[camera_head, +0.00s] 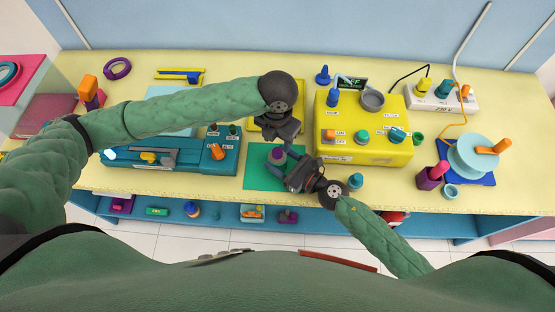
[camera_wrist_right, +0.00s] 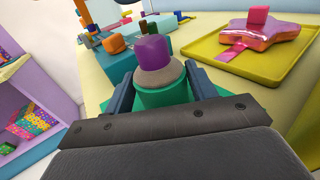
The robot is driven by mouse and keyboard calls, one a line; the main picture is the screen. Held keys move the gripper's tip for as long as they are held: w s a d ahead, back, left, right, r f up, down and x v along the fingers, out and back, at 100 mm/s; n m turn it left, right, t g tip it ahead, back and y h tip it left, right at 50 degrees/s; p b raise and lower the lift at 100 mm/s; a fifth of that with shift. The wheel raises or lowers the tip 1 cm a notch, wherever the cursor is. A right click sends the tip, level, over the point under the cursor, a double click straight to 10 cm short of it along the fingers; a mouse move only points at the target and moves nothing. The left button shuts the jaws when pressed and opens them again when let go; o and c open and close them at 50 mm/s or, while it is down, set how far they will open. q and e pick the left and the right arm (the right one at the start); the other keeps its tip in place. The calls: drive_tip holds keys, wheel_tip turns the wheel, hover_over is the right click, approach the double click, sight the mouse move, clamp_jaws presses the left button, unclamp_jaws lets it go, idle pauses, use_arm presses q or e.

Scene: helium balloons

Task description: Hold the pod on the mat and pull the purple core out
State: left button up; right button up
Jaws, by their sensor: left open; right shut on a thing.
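The pod is a green cylinder with a grey-brown top, and it stands upright on the green mat (camera_head: 258,178). In the right wrist view the pod (camera_wrist_right: 163,96) sits between my right fingers, and the purple core (camera_wrist_right: 153,52) stands up from its top. In the head view the purple core (camera_head: 277,153) shows just left of my right gripper (camera_head: 284,165); the pod is mostly hidden there. My right gripper is shut on the pod. My left gripper (camera_head: 276,138) is open, just above and behind the core in the head view.
A yellow tray (camera_wrist_right: 285,68) with a pink star balloon (camera_wrist_right: 275,42) lies behind the mat. A yellow machine (camera_head: 365,150) stands to the right, a teal machine (camera_head: 190,157) to the left. A teal-topped peg (camera_head: 356,180) stands near the front edge.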

use_arm(q)
drive_tip(key=shift+f, duration=3)
drive_tip(key=c, duration=0.9)
drive_tip(key=shift+r, duration=0.2)
drive_tip(key=shift+r, duration=2.45)
drive_tip(key=shift+s, duration=0.1)
